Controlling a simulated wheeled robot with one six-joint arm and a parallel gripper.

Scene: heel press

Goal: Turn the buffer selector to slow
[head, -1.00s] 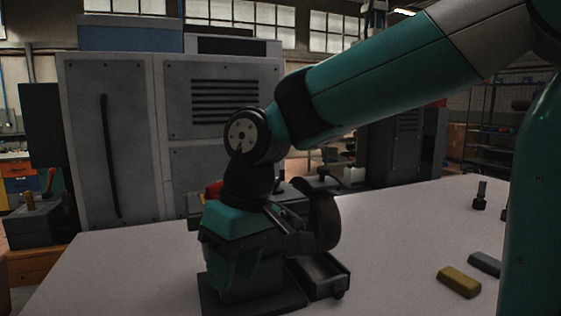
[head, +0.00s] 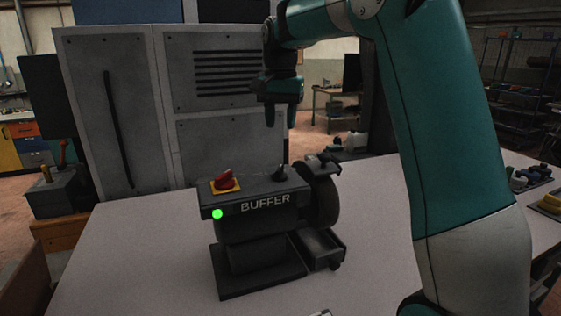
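The buffer (head: 265,202) is a dark grey bench machine labelled BUFFER, standing on the white table. A small black knob (head: 280,173), which looks like the selector, stands at the right of its top panel. Its markings and exact setting are too small to read. A red knob (head: 226,181) on a yellow plate sits at the panel's left, and a green light (head: 217,214) glows on the front. My gripper (head: 280,120) hangs above the black knob, pointing down and apart from the machine. The finger gap is unclear at this angle.
A dark wheel (head: 321,195) and an open tray (head: 322,247) are on the buffer's right side. A grey cabinet (head: 110,120) stands behind. The white table (head: 120,260) is bare to the left. Small items lie at the far right, beyond my arm.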

